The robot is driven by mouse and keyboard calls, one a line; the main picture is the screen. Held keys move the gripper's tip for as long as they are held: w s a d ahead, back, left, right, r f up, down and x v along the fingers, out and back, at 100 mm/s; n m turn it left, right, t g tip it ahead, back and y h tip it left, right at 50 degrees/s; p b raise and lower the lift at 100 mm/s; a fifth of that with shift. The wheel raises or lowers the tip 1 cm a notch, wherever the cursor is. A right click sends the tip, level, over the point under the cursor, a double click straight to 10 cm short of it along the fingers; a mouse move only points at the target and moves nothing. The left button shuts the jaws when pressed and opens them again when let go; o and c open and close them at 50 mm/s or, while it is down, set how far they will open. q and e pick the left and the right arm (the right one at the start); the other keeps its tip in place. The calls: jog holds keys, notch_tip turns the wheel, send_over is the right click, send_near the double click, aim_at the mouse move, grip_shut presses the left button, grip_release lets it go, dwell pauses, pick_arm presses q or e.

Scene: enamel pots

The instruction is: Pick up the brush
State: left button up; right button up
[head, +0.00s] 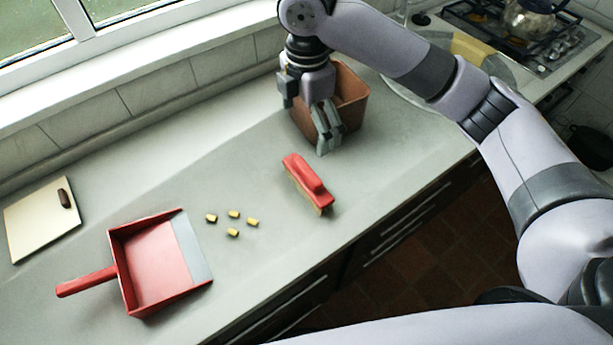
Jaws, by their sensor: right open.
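The brush (308,183) has a red back and handle and tan bristles facing down. It lies on the grey counter in the middle of the head view. My right gripper (322,150) points down just behind the brush, in front of a brown bin. It is open and apart from the brush, with nothing seen between its fingers. My left gripper is not in view.
A red dustpan (160,262) lies at the left front, with several small yellow pieces (234,214) between it and the brush. A cutting board (40,218) is at far left. The brown bin (352,98) stands close behind my right gripper. The counter's front edge is near the brush.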

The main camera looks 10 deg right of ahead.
jog(key=p, duration=0.2)
send_over(307, 169)
notch_tip(307, 169, down, 10)
jog(key=shift+r, duration=0.25)
jog(key=shift+f, duration=0.45)
notch_tip(307, 169, down, 4)
jog(key=shift+r+p, duration=0.2)
jog(key=shift+p, duration=0.55)
jog(key=shift+f, duration=0.55)
jog(key=c, duration=1.1)
